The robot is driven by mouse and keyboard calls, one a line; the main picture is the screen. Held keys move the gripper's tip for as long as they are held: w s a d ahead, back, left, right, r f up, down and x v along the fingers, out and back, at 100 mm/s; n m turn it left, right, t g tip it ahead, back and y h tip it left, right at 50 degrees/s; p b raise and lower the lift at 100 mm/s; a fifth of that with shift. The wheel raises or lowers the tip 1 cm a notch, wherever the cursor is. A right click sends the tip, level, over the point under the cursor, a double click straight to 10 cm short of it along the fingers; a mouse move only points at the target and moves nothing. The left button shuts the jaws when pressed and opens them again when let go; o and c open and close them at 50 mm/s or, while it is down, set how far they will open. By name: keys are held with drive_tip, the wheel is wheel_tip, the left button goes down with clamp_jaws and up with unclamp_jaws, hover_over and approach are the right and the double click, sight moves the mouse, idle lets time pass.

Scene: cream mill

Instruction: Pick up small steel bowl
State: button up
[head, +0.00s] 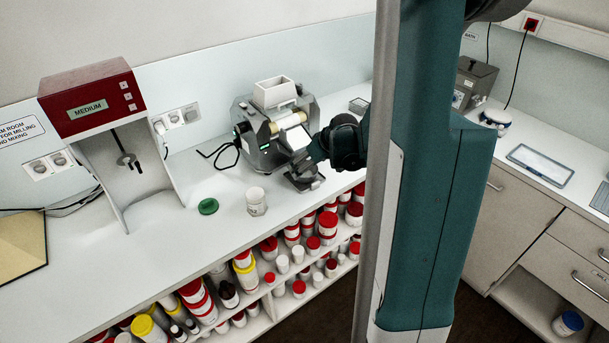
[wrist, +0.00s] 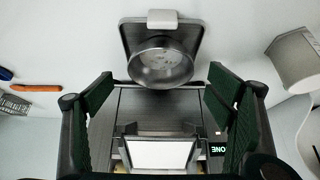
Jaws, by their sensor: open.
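The small steel bowl (wrist: 160,67) is round and shiny in the wrist view, with small pale specks inside. It rests on a dark square plate (wrist: 190,36) with a white block on its far edge. My gripper (wrist: 160,78) is open and empty, its two dark green fingers apart on the left and right. The bowl shows between and slightly beyond the fingertips; I see no contact. In the head view my arm reaches to the front of the grey mill (head: 272,130), and I cannot make out the bowl there.
A white tub (head: 257,203) and a green lid (head: 207,206) stand left of my gripper. The red mixer (head: 92,97) is farther left. In the wrist view the mill's white panel (wrist: 158,154) lies below the bowl, and an orange tool (wrist: 36,88) lies left.

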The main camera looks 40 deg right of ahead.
drive_tip(key=shift+x, duration=2.6)
drive_tip(key=c, duration=1.1)
drive_tip(key=shift+r, duration=0.2)
drive_tip(key=shift+r, duration=0.45)
drive_tip(key=shift+s+d+r, duration=0.1)
drive_tip(key=shift+d+r, duration=0.05)
drive_tip(key=shift+d, duration=0.05)
drive_tip(key=s+d, duration=0.1)
drive_tip(key=d, duration=0.4)
drive_tip(key=s+d, duration=0.2)
drive_tip(key=d, duration=0.4)
drive_tip(key=s+d, duration=0.1)
drive_tip(key=d, duration=0.5)
drive_tip(key=shift+s, duration=0.35)
